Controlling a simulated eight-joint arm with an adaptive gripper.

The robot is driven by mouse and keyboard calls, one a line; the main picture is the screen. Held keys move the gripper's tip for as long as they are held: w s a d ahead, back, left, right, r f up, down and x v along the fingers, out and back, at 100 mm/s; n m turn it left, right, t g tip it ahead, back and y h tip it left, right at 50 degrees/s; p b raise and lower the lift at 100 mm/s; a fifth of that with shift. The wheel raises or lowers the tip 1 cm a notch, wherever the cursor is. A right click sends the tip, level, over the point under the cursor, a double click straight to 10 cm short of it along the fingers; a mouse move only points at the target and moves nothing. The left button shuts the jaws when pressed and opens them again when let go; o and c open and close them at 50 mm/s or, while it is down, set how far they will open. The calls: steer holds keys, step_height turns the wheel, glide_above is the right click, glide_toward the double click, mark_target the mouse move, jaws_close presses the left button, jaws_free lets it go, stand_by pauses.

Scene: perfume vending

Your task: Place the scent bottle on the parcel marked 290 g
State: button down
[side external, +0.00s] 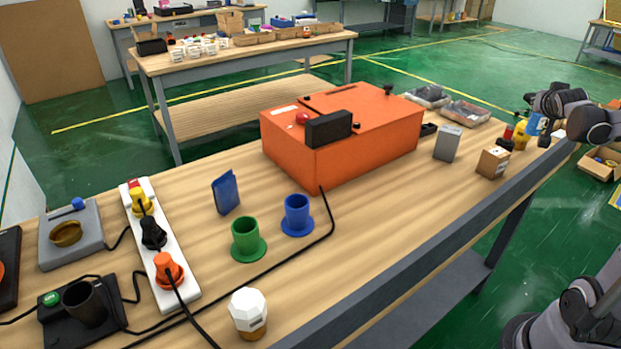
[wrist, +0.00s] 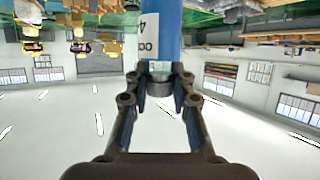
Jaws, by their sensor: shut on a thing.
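My gripper (wrist: 159,84) is shut on the narrow dark end of a blue scent bottle (wrist: 166,28), which has a white label with dark print. In the wrist view the bottle runs out of the top of the picture. In the side external view a blue and white bottle (side external: 537,124) shows at the far right, under my dark arm parts. A small brown parcel (side external: 492,162) with a label stands on the table left of it. A grey box (side external: 447,143) stands beyond the parcel. No weight mark is readable on either.
Yellow (side external: 520,136) and red (side external: 506,138) bottles stand close to the blue one. A large orange case (side external: 345,125) fills the table's middle. Blue (side external: 297,216) and green (side external: 247,240) cups and a power strip (side external: 158,243) are further left.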

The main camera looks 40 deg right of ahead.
steer(key=shift+w+a+f, duration=0.15)
steer(key=shift+w+f, duration=0.95)
steer(key=shift+f, duration=0.25)
steer(key=shift+w+a+f, duration=0.2)
steer(key=shift+w+f, duration=0.85)
steer(key=shift+f, duration=0.25)
steer(key=shift+w+a+f, duration=0.15)
steer(key=shift+w+f, duration=0.95)
steer(key=shift+f, duration=0.25)
steer(key=c, duration=1.1)
jaws_free()
steer(key=shift+f, duration=0.15)
steer(key=shift+c, duration=0.2)
